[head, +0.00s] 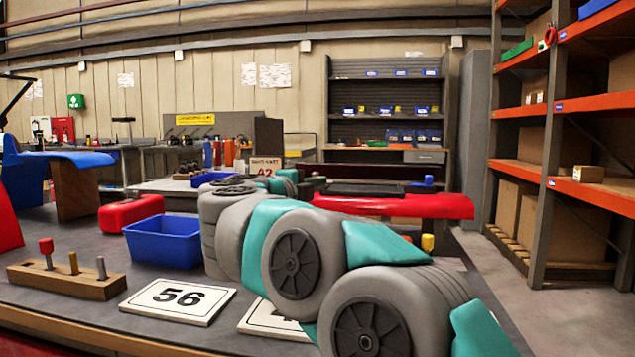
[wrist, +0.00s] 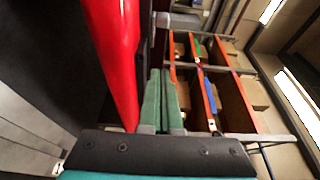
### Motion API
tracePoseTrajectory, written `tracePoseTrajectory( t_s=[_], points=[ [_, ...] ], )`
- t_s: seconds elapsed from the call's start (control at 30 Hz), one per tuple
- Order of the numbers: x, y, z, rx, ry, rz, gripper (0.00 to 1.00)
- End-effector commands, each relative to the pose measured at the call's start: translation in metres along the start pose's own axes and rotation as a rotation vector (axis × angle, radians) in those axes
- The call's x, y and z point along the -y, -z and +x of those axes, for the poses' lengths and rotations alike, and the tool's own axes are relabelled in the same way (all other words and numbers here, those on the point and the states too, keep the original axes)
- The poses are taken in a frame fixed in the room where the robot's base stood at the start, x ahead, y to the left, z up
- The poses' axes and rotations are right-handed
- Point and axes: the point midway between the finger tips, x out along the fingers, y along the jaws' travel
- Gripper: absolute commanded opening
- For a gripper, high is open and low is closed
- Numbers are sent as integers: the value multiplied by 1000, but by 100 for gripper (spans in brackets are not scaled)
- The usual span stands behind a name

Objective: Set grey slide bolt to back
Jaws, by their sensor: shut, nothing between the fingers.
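A wooden block (head: 66,283) at the left front of the table carries three upright pegs: one red-topped, one brass-coloured and one grey. The grey peg (head: 101,267) is the rightmost; I cannot tell whether it is the grey slide bolt. No other grey bolt can be made out. My gripper shows in the wrist view as two green fingers (wrist: 160,98) lying together, shut and empty. A long red part lies beside them to the left there. In the head view, my own grey and teal arm hides much of the table's middle and right.
A blue bin (head: 163,243), a red container (head: 127,212) and a "56" card (head: 178,300) are on the table. A red bodywork part (head: 400,206) lies beyond my arm. Orange shelving (head: 545,140) stands at the right, with open floor before it.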

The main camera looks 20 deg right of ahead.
Motion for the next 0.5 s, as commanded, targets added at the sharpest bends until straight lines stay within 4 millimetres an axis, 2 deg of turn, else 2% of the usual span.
tracePoseTrajectory(
  t_s=[0.4, 0.47, 0.5],
  points=[
    [-1, 1, 80, -4, 0, -2, 0],
    [0, 2, 91, -6, 1, 0, 0],
    [1, -6, 87, -2, 3, 0, 0]
  ],
)
